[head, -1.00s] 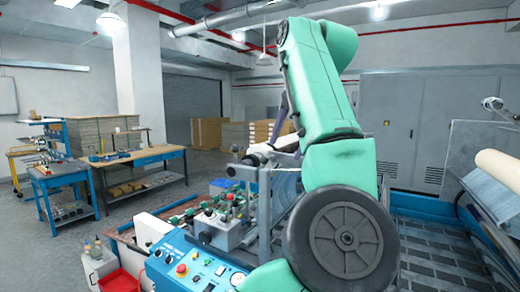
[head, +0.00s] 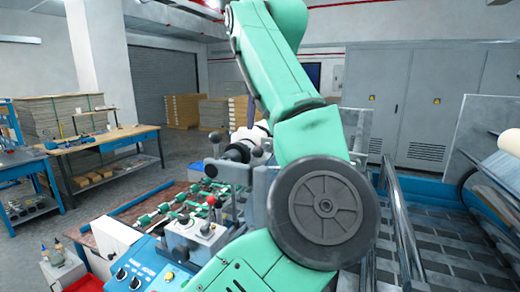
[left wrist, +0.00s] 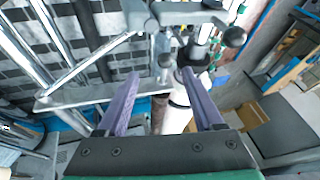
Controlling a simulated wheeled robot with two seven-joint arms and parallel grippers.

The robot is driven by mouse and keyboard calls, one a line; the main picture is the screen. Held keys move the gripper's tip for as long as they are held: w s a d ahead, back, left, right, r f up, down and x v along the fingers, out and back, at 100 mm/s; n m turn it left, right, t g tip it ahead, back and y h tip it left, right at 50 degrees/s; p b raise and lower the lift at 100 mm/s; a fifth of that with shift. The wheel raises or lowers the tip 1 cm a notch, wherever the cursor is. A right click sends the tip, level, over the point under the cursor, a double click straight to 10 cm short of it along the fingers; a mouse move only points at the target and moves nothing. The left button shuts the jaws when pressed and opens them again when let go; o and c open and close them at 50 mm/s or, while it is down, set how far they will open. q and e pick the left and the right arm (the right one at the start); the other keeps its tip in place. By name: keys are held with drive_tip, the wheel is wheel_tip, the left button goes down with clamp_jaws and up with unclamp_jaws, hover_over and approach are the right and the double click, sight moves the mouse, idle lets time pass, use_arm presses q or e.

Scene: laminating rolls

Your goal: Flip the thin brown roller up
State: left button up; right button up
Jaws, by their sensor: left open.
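My left gripper (left wrist: 160,76) is open in the left wrist view, its two purple fingers spread apart with nothing gripped. A short brown piece (left wrist: 158,114), which may be the thin brown roller, shows low between the fingers, mostly hidden by the gripper body. A white roller (left wrist: 180,112) lies beside it, close to the right finger. In the head view my teal left arm covers the middle, and its gripper is hidden behind it. A white roller end (head: 245,136) shows left of the arm. My right gripper is not in view.
Grey metal brackets and bars (left wrist: 95,96) of the machine surround the fingers. A blue control panel (head: 150,268) stands below left. A cream roll (head: 510,141) is at the far right. A wooden-topped workbench (head: 105,138) stands at the back left.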

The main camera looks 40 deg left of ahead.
sight(258, 148)
use_arm(q)
drive_tip(key=x, duration=0.4)
drive_tip(key=a+x, duration=0.1)
drive_tip(key=x, duration=0.1)
drive_tip(key=shift+w+r, duration=0.2)
drive_tip(key=shift+w, duration=0.15)
drive_tip(key=shift+w+a+f+p, duration=0.15)
drive_tip(key=shift+w+a+f, duration=0.1)
drive_tip(key=shift+a+f, duration=0.3)
drive_tip(key=shift+w+a+f+p, duration=0.15)
drive_tip(key=shift+w+a+f, duration=0.15)
drive_tip(key=shift+a+f, duration=0.3)
drive_tip(key=shift+s+d+f, duration=0.1)
drive_tip(key=shift+d, duration=0.1)
drive_tip(key=shift+s+d+r, duration=0.3)
drive_tip(key=shift+s+d, duration=0.05)
drive_tip(key=shift+d, duration=0.2)
drive_tip(key=c, duration=0.4)
drive_tip(key=shift+a, duration=0.1)
clamp_jaws()
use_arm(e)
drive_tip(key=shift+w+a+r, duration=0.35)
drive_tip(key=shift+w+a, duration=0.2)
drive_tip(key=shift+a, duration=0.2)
use_arm(q)
drive_tip(key=shift+r, duration=0.1)
